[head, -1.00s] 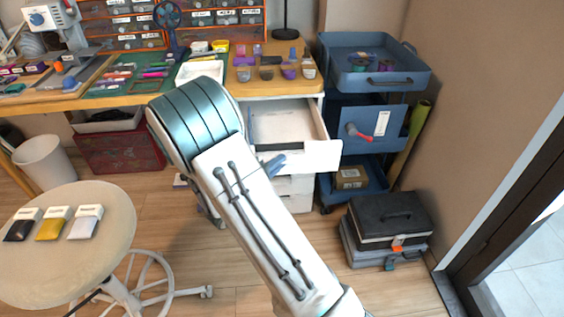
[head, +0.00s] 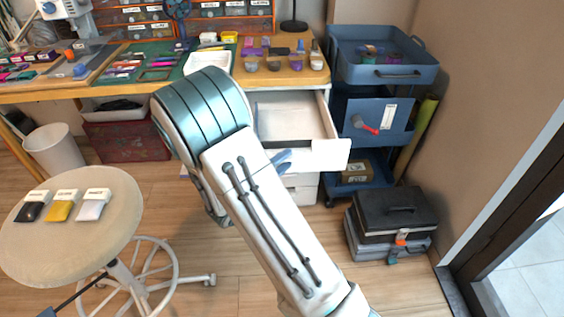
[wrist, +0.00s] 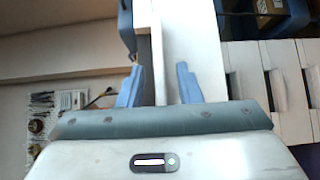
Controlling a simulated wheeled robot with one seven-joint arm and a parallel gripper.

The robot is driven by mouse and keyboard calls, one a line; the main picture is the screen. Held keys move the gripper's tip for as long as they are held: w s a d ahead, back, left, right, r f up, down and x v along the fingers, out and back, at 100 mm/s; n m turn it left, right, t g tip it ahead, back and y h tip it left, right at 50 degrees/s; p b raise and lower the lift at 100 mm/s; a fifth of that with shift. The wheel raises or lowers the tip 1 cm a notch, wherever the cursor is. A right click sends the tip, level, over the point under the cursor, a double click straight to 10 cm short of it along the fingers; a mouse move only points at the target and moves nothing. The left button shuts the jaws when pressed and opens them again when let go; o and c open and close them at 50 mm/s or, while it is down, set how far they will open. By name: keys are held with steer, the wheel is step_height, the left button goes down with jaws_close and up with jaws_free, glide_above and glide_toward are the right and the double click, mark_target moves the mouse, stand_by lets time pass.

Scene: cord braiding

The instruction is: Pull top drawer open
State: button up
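The white top drawer (head: 325,154) of the cabinet under the bench is pulled out, and its empty-looking inside shows in the head view. In the wrist view the white drawer front (wrist: 190,35) runs upward from between my fingers. My gripper (wrist: 161,76) has its two blue fingers apart, one on the inner side of the drawer front and one on its outer side. Gaps seem to show beside the panel. In the head view my gripper (head: 281,160) is mostly hidden behind my arm, with a blue finger showing by the drawer front.
A blue cart (head: 380,75) stands right of the drawer, close to its end. Black and grey cases (head: 390,225) lie on the floor at right. A round stool (head: 70,215) stands at left. The floor before the drawers is partly clear.

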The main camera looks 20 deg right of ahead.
steer(key=p+v, duration=0.2)
steer(key=v, duration=1.1)
steer(key=shift+s+a, duration=0.2)
steer(key=shift+a, duration=0.15)
steer(key=shift+r, duration=0.1)
steer(key=s+d+r+m+g+y+p, duration=0.25)
steer(key=s+d+r+g+p, duration=0.25)
steer(key=r+p, duration=0.3)
steer(key=s+d+r+m+g+y+p, duration=0.2)
steer(key=s+d+r+g+y+p, duration=0.25)
steer(key=r, duration=0.45)
steer(key=s+a+r+t+y+p, duration=0.1)
steer(key=s+a+r+y+p, duration=0.1)
steer(key=r+y+p, duration=0.2)
steer(key=s+a+r+m+t+y+p, duration=0.1)
steer(key=s+a+r+t+y+p, duration=0.1)
steer(key=r+p, duration=0.8)
step_height(320, 180, up, 6)
steer(key=s+y, duration=0.1)
steer(key=y, duration=0.1)
steer(key=shift+y, duration=0.4)
